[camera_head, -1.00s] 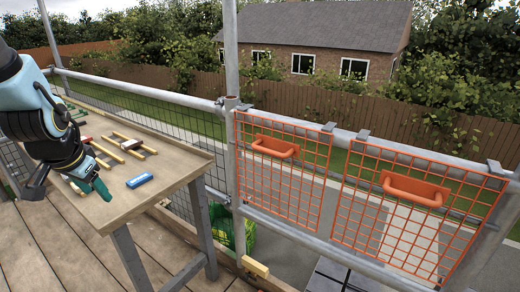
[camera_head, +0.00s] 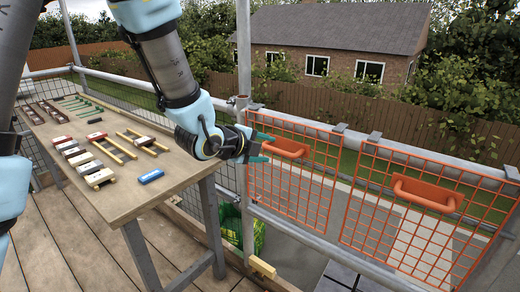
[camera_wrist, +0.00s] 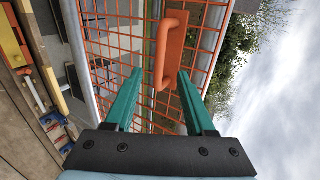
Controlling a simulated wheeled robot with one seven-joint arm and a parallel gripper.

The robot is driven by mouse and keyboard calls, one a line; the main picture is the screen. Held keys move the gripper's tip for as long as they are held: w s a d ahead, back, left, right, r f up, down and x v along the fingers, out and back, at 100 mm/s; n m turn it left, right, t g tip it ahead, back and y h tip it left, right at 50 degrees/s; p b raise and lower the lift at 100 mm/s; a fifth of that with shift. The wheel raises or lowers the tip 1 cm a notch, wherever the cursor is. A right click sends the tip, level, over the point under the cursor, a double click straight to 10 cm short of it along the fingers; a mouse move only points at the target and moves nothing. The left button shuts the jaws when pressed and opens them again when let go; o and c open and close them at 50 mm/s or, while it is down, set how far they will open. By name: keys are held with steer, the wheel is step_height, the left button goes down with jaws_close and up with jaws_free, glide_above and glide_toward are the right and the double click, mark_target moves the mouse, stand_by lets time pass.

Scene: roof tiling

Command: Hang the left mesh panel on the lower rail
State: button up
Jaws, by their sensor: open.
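The left mesh panel (camera_head: 291,190) is an orange grid with an orange handle (camera_head: 286,147). It hangs upright from grey hooks on the upper rail (camera_head: 360,139). Its bottom edge is near the lower rail (camera_head: 305,234), a grey tube. My gripper (camera_head: 268,147) has green fingers and is open, just left of the handle in the head view. In the wrist view, my gripper (camera_wrist: 160,74) points at the panel, and the handle (camera_wrist: 165,55) shows between and beyond the fingertips. I cannot tell whether they touch it.
A second orange mesh panel (camera_head: 425,210) with a handle hangs to the right. A wooden workbench (camera_head: 125,205) at the left carries a blue block (camera_head: 150,176), wooden pieces and several small parts. A green bag (camera_head: 240,232) lies low behind the bench. Scaffold posts stand beside the panels.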

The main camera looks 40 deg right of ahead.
mark_target(277, 152)
steer(key=b+x, duration=0.2)
steer(key=x, duration=0.4)
steer(key=shift+d+f, duration=0.2)
steer(key=shift+f, duration=0.1)
steer(key=shift+w+d+f+b, duration=0.15)
steer(key=shift+w+d+b, duration=0.05)
steer(key=shift+d+b, duration=0.35)
steer(key=shift+c, duration=0.2)
jaws_close()
